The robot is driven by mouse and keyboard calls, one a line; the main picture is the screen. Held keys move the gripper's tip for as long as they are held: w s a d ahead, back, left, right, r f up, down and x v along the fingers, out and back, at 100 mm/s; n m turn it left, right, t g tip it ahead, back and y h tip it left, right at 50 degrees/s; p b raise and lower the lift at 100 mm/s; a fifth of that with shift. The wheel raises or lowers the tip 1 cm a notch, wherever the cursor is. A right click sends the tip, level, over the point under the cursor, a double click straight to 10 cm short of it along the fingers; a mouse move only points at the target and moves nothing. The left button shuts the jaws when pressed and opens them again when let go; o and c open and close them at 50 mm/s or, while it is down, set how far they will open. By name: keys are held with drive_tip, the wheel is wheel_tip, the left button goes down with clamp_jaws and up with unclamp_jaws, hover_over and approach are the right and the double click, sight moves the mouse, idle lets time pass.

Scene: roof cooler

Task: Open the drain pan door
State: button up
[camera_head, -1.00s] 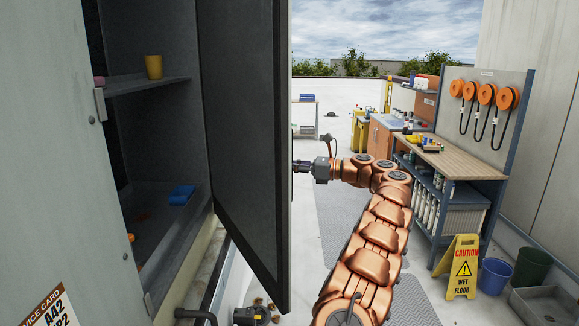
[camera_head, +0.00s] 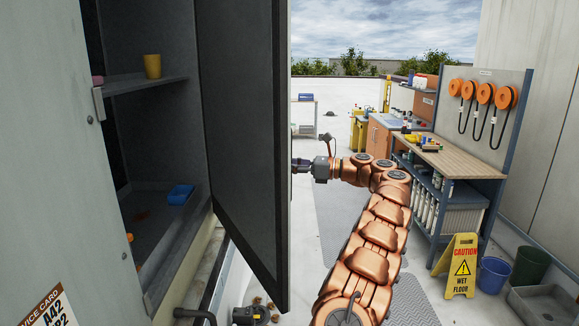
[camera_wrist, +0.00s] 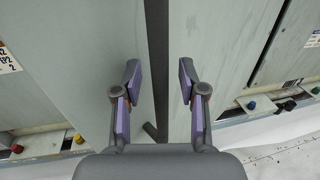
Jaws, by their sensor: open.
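The dark grey door (camera_head: 240,130) of the tall cabinet stands wide open, its inner face showing in the head view. My gripper (camera_head: 298,165) is beyond the door's free edge, its tips partly hidden by the door. In the wrist view my gripper (camera_wrist: 157,85) is open, with purple-lined fingers on either side of a dark vertical strip (camera_wrist: 157,60) between grey panels. I see nothing held between the fingers. Whether a finger touches the door cannot be told.
Inside the cabinet are a shelf (camera_head: 145,84) with a yellow cup (camera_head: 152,66) and a blue tray (camera_head: 180,194) below. A workbench (camera_head: 455,160), a yellow wet floor sign (camera_head: 459,266) and a blue bucket (camera_head: 494,277) stand at the right. Open roof floor lies behind my arm.

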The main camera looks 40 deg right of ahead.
drive_tip(key=v, duration=1.2)
